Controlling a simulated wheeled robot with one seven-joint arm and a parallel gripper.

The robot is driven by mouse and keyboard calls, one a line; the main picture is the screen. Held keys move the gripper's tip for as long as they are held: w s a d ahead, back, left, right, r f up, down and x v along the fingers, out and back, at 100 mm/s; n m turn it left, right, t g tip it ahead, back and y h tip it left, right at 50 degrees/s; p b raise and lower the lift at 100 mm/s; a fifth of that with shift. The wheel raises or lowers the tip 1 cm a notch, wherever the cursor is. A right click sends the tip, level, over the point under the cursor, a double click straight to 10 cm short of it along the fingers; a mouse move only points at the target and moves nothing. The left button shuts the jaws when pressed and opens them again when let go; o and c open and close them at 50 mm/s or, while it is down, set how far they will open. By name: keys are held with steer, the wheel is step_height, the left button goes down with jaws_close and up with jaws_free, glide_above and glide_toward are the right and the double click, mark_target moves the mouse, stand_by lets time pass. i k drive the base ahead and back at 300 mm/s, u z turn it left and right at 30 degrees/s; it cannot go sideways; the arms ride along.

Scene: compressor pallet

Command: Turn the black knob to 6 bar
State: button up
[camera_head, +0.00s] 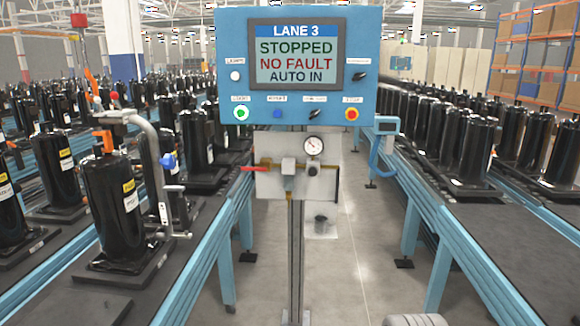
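A blue control panel (228,50) stands on a post in the middle. Its screen (297,47) reads LANE 3, STOPPED, NO FAULT, AUTO IN. Below it, a pale plate (322,184) carries a round white gauge (313,146), a grey regulator-like fitting (288,165) and a red lever (254,168) pointing left. The gauge's reading is too small to tell. Small black knobs sit on the panel at the right edge (359,76) and in the lower row (314,114). I cannot tell which black knob sets the pressure.
Blue conveyors with black compressors run along the left (205,240) and right (435,215). A grey handling arm (150,140) stands over the left one. The floor (345,270) around the post is mostly clear. A pale rounded ribbed part (415,320) shows at the bottom edge.

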mark_target(313, 172)
steer(key=u, duration=0.75)
steer(key=i, duration=1.2)
steer(key=u, duration=0.75)
